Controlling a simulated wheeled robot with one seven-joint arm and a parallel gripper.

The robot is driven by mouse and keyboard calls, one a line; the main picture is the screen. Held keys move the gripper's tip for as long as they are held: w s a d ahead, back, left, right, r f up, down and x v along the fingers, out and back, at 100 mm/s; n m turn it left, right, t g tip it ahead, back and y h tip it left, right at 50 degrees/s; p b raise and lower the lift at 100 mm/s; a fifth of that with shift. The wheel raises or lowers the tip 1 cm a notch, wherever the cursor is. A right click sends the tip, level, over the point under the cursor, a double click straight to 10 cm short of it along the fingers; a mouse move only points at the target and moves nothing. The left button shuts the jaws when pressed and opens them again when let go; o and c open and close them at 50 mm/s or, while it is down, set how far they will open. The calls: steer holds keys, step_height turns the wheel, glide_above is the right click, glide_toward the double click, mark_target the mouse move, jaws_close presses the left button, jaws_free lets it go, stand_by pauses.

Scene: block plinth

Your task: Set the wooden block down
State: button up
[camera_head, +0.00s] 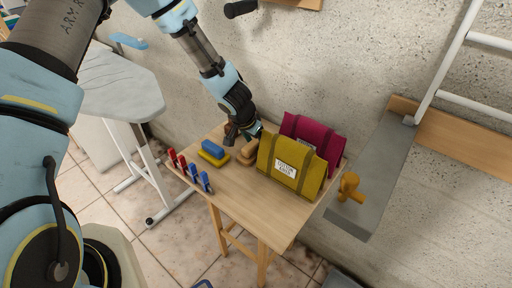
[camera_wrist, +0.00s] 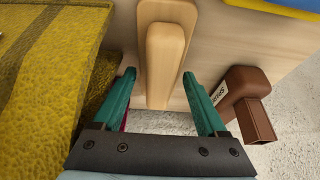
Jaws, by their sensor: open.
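The wooden block (camera_wrist: 164,62) is pale and rounded. In the wrist view it lies on top of a slightly larger wooden piece (camera_wrist: 149,14), the plinth. In the head view the block (camera_head: 250,147) and the plinth (camera_head: 245,159) sit on the table beside the yellow bag, partly hidden by it. My gripper (camera_wrist: 158,74) is open, with one teal finger on either side of the block's near end in the wrist view. A gap shows at the left finger; whether the right one touches is unclear. In the head view my gripper (camera_head: 245,134) is at the table's back edge.
The yellow bag (camera_head: 291,166) stands close by, with a magenta bag (camera_head: 326,137) behind it. A blue block (camera_head: 212,147) lies on a yellow one (camera_head: 213,159) to the left. Red and blue clips line the left edge. A brown object (camera_wrist: 242,85) is near my right finger. The table's front (camera_head: 262,220) is clear.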

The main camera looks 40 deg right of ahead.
steer(key=shift+f, duration=0.15)
steer(key=shift+c, duration=0.2)
jaws_close()
stand_by(0.5)
